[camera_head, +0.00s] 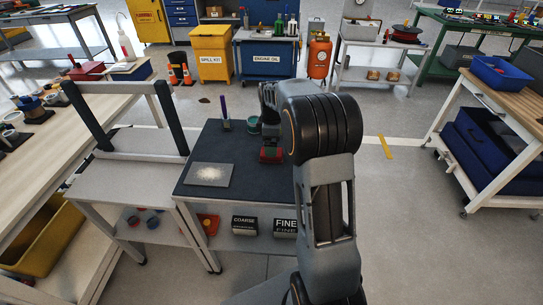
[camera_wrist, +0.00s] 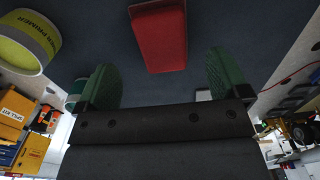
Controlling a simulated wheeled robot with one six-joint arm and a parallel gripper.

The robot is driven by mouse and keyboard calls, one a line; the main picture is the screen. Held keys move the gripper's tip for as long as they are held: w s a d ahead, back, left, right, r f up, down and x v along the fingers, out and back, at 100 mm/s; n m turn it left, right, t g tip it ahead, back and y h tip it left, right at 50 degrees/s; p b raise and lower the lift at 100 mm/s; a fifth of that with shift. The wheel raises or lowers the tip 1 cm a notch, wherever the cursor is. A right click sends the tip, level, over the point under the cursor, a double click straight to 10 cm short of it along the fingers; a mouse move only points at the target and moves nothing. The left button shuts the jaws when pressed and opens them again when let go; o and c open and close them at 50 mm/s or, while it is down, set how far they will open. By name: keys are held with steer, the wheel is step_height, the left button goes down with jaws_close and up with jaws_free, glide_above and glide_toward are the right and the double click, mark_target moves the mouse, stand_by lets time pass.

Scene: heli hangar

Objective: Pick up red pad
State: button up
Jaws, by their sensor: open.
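The red pad (camera_wrist: 160,38) lies on the dark table top, near the top middle of the wrist view. In the head view the red pad (camera_head: 271,155) shows as a small red block near the right side of the dark table (camera_head: 207,160), just below my gripper. My gripper (camera_wrist: 165,80) is open, its two green fingertips wide apart. The pad sits between and ahead of the fingers, with no visible contact. In the head view my arm partly hides the gripper.
A green tin (camera_head: 254,125) stands right behind the pad; a primer tin (camera_wrist: 28,42) is at the upper left of the wrist view. A grey plate with pale powder (camera_head: 211,174) lies at front left. A dark upright frame (camera_head: 75,117) stands left of the table.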

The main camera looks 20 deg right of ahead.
step_height(320, 180, down, 5)
steer(key=shift+s+a+b, duration=0.1)
steer(key=shift+a+b, duration=0.05)
steer(key=shift+b, duration=0.2)
steer(key=c, duration=1)
